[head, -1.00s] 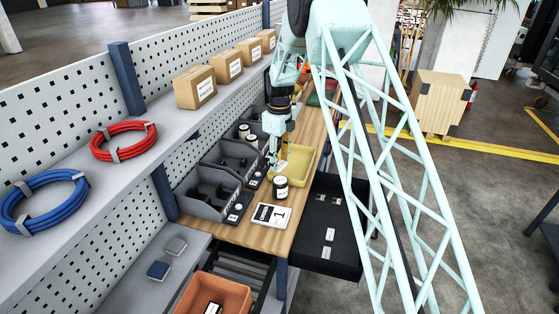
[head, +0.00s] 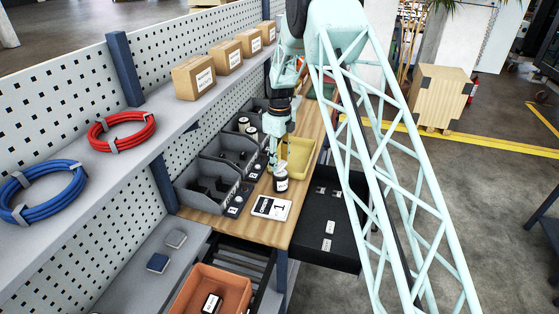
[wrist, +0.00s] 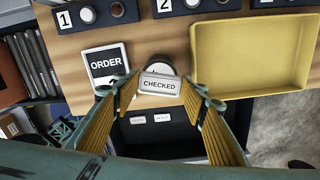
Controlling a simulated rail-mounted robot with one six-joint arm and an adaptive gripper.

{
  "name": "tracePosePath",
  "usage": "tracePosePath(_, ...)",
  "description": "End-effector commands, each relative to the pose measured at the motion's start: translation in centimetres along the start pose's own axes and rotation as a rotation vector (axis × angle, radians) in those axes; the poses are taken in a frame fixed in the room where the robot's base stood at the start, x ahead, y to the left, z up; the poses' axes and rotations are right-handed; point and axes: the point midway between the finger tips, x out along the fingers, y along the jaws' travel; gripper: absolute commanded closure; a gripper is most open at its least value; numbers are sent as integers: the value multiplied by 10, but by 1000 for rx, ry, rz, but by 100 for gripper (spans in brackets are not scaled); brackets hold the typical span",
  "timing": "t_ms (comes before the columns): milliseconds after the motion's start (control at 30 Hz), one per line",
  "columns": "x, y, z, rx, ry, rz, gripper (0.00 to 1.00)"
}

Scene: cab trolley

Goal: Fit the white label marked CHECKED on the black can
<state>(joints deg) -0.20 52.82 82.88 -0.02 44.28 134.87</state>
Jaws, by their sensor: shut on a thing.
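The white label marked CHECKED (wrist: 160,85) is held between the yellow-padded fingertips of my gripper (wrist: 160,88) in the wrist view. The black can (head: 281,185) stands upright on the wooden bench, in front of the yellow tray in the head view. In the wrist view the can (wrist: 159,68) is right behind the label, which hides most of it. My gripper (head: 277,168) is just above and beside the can in the head view. I cannot tell whether the label touches the can.
The yellow tray (wrist: 248,88) is beside the can and looks empty. An ORDER card (wrist: 105,66) lies on the other side. Grey bins (head: 207,188) line the bench's back. A black drawer or tray (head: 327,258) is at the bench's front. An orange bin (head: 232,285) is below.

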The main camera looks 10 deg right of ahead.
Motion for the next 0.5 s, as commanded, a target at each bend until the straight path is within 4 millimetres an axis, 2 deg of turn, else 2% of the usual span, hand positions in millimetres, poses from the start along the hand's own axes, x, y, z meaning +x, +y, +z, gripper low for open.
tracePosePath(500,20,0,0,0,0,0,67)
